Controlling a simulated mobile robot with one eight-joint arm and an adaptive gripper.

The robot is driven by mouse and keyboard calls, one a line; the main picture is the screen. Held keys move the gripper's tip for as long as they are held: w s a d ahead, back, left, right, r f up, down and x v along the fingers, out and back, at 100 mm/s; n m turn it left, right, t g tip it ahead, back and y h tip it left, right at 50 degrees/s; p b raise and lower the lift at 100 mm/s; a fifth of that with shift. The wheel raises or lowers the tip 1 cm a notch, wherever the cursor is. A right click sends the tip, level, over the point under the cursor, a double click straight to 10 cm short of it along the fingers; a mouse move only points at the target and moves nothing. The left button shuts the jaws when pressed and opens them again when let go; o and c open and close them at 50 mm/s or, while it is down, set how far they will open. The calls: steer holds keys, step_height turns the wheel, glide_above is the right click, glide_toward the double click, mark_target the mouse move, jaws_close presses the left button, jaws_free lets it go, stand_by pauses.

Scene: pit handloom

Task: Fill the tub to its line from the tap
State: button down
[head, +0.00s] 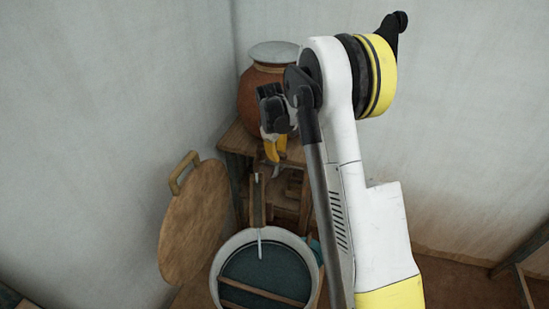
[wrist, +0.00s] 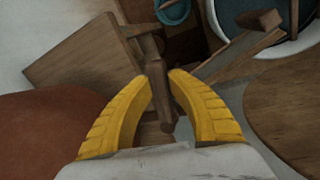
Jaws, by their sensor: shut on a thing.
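The tub (head: 312,262) is a round pale vessel holding dark blue-green liquid, low in the head view; its rim also shows at upper right in the wrist view (wrist: 213,22). A narrow wooden piece (head: 257,205) reaches over its far rim, and a thin white streak drops from its end towards the liquid; I cannot tell for certain whether it is water. I cannot make out the fill line. My gripper (head: 273,152), with yellow fingers, is in front of the clay pot. In the wrist view (wrist: 158,80) it is shut on a brown wooden tap handle (wrist: 156,92).
The lidded clay pot (head: 262,95) stands on a wooden stand (head: 235,140) in the corner. A round wooden lid (head: 193,225) with a handle leans at left beside the tub. A small teal bowl (wrist: 173,12) is near the tub.

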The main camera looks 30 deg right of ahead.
steer(key=shift+w+d+n, duration=0.45)
steer(key=shift+d+n, duration=0.15)
steer(key=shift+n, duration=0.6)
steer(key=c, duration=1.3)
jaws_free()
steer(key=shift+w+d, duration=0.1)
steer(key=shift+o, duration=0.2)
step_height(320, 180, up, 12)
steer(key=s+a, duration=0.1)
steer(key=shift+s+a, duration=0.35)
steer(key=shift+f, duration=0.1)
